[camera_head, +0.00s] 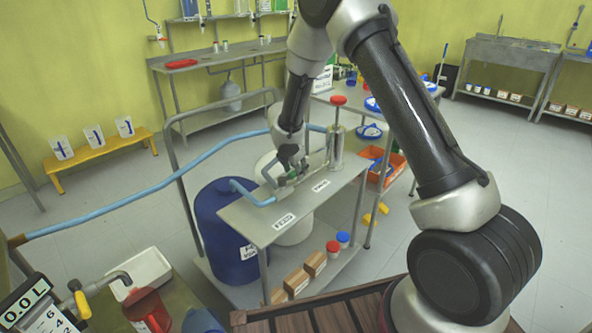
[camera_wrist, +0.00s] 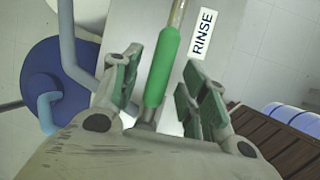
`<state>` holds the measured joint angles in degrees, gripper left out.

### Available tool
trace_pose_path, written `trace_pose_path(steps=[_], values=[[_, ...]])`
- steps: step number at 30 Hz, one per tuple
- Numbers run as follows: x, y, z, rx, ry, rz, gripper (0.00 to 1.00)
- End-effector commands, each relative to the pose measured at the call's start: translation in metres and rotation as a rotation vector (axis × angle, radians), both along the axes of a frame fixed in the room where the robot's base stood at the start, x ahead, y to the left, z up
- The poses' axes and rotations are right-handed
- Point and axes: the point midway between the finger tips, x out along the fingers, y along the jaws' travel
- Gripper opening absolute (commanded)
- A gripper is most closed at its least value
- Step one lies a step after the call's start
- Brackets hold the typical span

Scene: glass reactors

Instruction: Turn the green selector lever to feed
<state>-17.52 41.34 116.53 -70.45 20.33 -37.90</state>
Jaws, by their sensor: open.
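The green selector lever (camera_wrist: 163,65) lies in the middle of the wrist view, a green sleeve on a metal rod. My gripper (camera_wrist: 162,78) is open, with one green-padded finger on each side of the lever; I cannot tell whether either touches it. The RINSE label (camera_wrist: 202,34) is just right of the lever. In the head view my gripper (camera_head: 292,176) is low over the metal bench (camera_head: 243,216) and hides most of the lever. The FEED label (camera_head: 284,220) is on the bench's near left part, and the RINSE label (camera_head: 320,185) is farther right.
A blue hose (camera_head: 150,194) runs from the left to the bench. A metal cylinder with a red top (camera_head: 338,100) rises behind my gripper. A wooden slatted surface (camera_head: 330,312) is in front. An orange crate (camera_head: 392,167) is right.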

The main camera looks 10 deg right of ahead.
Motion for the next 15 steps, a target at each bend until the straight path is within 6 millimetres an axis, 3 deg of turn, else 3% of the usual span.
trace_pose_path(steps=[10, 15], values=[[0.0023, -0.0012, -0.0062, 0.002, 0.0, 0.0, 0.43], [0.0022, -0.0012, -0.0061, 0.002, 0.0, 0.0, 0.14]])
